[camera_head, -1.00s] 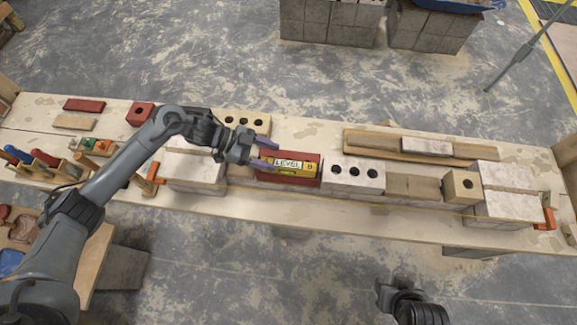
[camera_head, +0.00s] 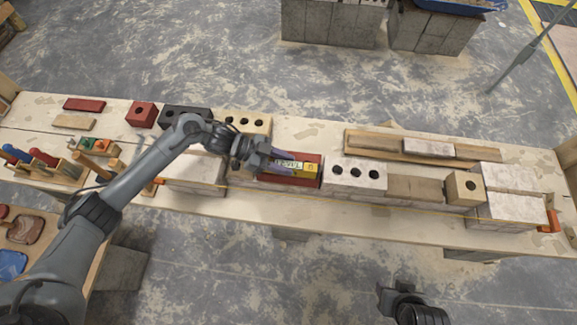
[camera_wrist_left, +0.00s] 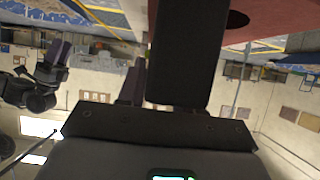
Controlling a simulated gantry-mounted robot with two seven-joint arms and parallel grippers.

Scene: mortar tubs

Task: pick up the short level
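The short level (camera_head: 309,167) is a small yellow block marked LEVEL. It lies on a red brick (camera_head: 319,158) in the middle of the bench row. My left gripper (camera_head: 283,162) is at the level's left end, its purple fingers apart and reaching along the level, partly covering the label. Whether the fingers touch it is hard to tell. In the left wrist view the dark fingers (camera_wrist_left: 155,75) fill the middle, and the level is not clearly visible there. My right gripper (camera_head: 385,297) hangs in front of the bench, away from the level; its opening is unclear.
A white holed brick (camera_head: 354,176) stands right of the level, with a holed wooden block (camera_head: 463,188) farther right. A dark holed brick (camera_head: 185,115) and a cream holed one (camera_head: 247,120) lie behind my left arm. A tool rack (camera_head: 45,167) is at left.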

